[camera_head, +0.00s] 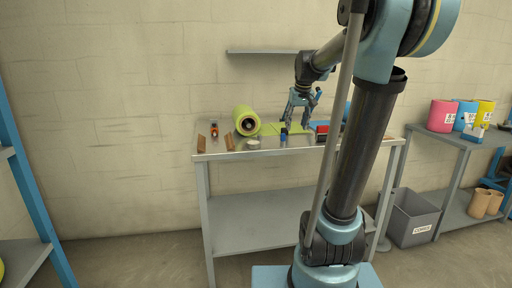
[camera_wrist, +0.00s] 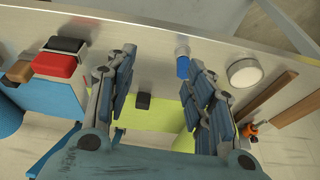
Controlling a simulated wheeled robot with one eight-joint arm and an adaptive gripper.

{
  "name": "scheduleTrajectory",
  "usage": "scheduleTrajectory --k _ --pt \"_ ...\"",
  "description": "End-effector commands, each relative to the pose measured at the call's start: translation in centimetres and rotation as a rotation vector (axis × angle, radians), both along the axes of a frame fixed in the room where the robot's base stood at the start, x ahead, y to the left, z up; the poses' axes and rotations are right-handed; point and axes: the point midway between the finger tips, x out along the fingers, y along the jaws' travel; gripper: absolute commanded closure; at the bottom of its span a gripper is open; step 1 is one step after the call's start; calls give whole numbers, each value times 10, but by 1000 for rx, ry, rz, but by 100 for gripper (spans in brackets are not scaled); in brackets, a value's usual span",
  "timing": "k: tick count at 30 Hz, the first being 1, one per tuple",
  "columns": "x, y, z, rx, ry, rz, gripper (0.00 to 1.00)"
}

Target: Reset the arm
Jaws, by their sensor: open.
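My gripper (camera_head: 298,115) is at the end of my bent arm, above the right-middle part of the grey table (camera_head: 232,154). In the wrist view my gripper (camera_wrist: 160,62) has its two jointed fingers spread wide, with nothing held between them. A small black block (camera_wrist: 143,101) appears on or over the cloth.
Left of the gripper are a yellow-green roll (camera_head: 241,116), a white disc (camera_wrist: 244,72) and brown strips (camera_head: 229,142). A red-and-black block (camera_wrist: 60,58) lies on the other side. A wall shelf (camera_head: 262,52) is behind.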

Motion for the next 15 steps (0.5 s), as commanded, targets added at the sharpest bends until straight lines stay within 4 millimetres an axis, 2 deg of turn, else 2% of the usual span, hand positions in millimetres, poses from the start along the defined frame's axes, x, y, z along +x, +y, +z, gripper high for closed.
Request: scheduleTrajectory --k 1,3,8,15 --pt "-20 -1 -7 0 7 -5 52" --pt "-44 -2 -17 -2 17 -14 52" --pt "-98 -5 -44 -5 39 -31 52" --pt "-174 -8 -91 -9 71 -60 52"
